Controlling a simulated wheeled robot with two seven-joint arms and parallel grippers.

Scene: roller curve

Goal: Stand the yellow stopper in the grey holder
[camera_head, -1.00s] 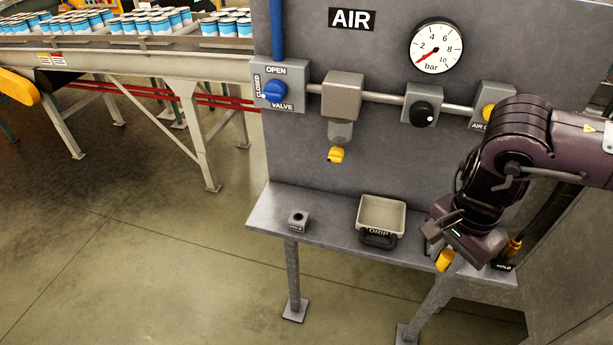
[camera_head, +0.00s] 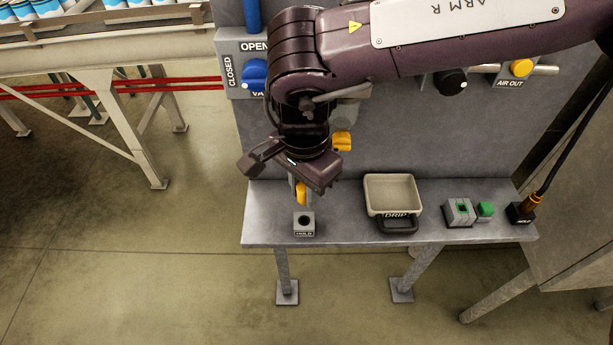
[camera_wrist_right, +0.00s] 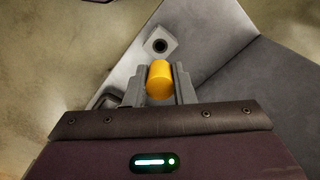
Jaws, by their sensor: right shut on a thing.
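The yellow stopper (camera_head: 301,194) is held between the fingers of my right gripper (camera_head: 300,188). It also shows in the right wrist view (camera_wrist_right: 160,79), clamped between both grey fingers. The grey holder (camera_head: 304,228) is a small block with a dark round hole on top, near the left end of the grey shelf. The stopper hangs above the holder and slightly behind it in the head view, apart from it. In the right wrist view the holder (camera_wrist_right: 158,44) lies beyond the fingertips with its hole open and empty. My left gripper is not in view.
The grey shelf (camera_head: 345,230) also carries a drip tray (camera_head: 391,180), a grey block with a green part (camera_head: 460,211) and a dark holder with an orange-ended cable (camera_head: 521,213). The blue valve handle (camera_head: 254,75) and a yellow knob (camera_head: 342,141) are close to my right arm.

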